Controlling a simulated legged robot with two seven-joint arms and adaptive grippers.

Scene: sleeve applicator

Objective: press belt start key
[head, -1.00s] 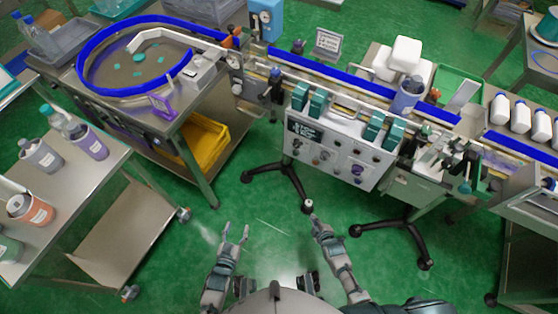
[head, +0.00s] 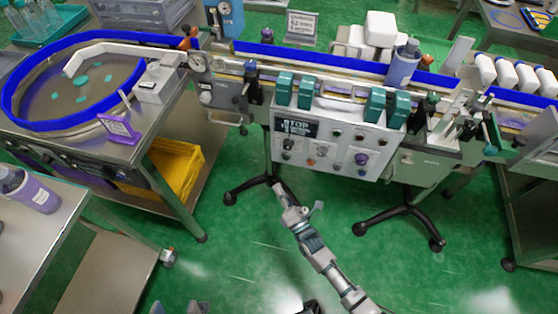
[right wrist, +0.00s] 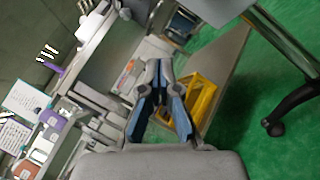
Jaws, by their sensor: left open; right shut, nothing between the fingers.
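The control panel (head: 340,168) is a white box on the front of the conveyor in the head view. I cannot tell which key is belt start. My right gripper (head: 280,190) is shut and empty, below the panel's lower left part and apart from it in the picture. Its closed fingers also show in the right wrist view (right wrist: 159,68). My left gripper (head: 177,308) is open at the bottom edge, mostly cut off.
The conveyor belt (head: 330,66) carries a purple-labelled bottle (head: 403,65). Teal blocks (head: 375,108) stick out above the panel. A blue-rimmed round feeder (head: 20,85) stands left, with a yellow bin (head: 175,170) below. Black stand legs (head: 250,187) reach onto the open green floor.

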